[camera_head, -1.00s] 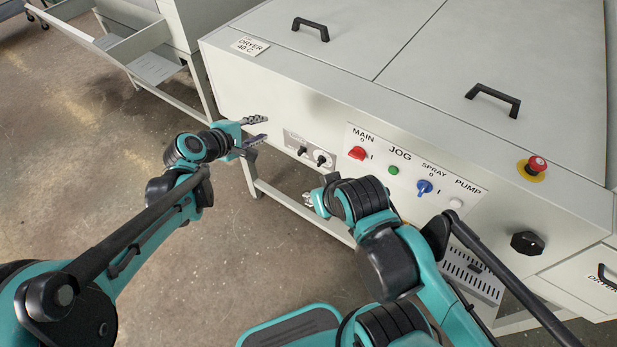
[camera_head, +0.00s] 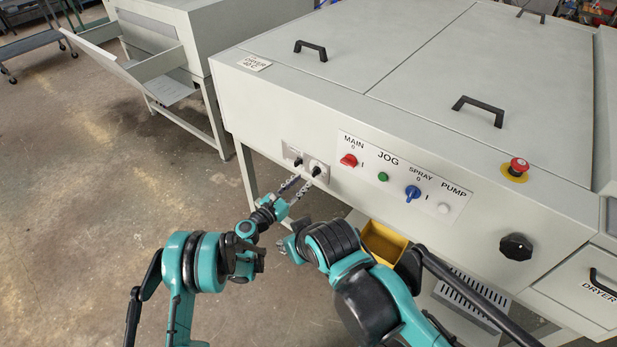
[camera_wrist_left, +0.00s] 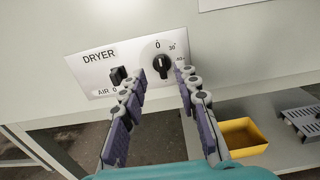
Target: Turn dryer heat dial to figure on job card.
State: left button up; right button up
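The job card (camera_head: 255,63) on the machine's top left corner reads DRYER 40 C. The dryer panel (camera_wrist_left: 97,60) has an air switch (camera_wrist_left: 121,76) on the left and the black heat dial (camera_wrist_left: 161,64) on the right. Marks 0, 30 and 40 run clockwise from its top, and its white line appears to point up at 0. The dial also shows in the head view (camera_head: 316,171). My left gripper (camera_wrist_left: 161,82) is open and empty, its fingers just short of the dial on either side, apparently not touching. My right gripper (camera_head: 287,248) is low before the machine, mostly hidden by its wrist.
The main switch (camera_head: 349,160), green jog button (camera_head: 383,177), blue spray switch (camera_head: 412,193) and red emergency stop (camera_head: 517,168) are to the right of the dryer panel. A yellow bin (camera_head: 383,242) sits below. Open floor lies at the left.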

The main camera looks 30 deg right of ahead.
aim_at(313, 171)
pick_arm(q)
jog(key=b+x, duration=0.1)
jog(key=x, duration=0.4)
jog(key=shift+d+f+b, duration=0.1)
jog(key=shift+d+b, duration=0.1)
jog(key=shift+b, duration=0.1)
jog(key=shift+w+d, duration=0.25)
jog(key=shift+d, duration=0.15)
grip_shut()
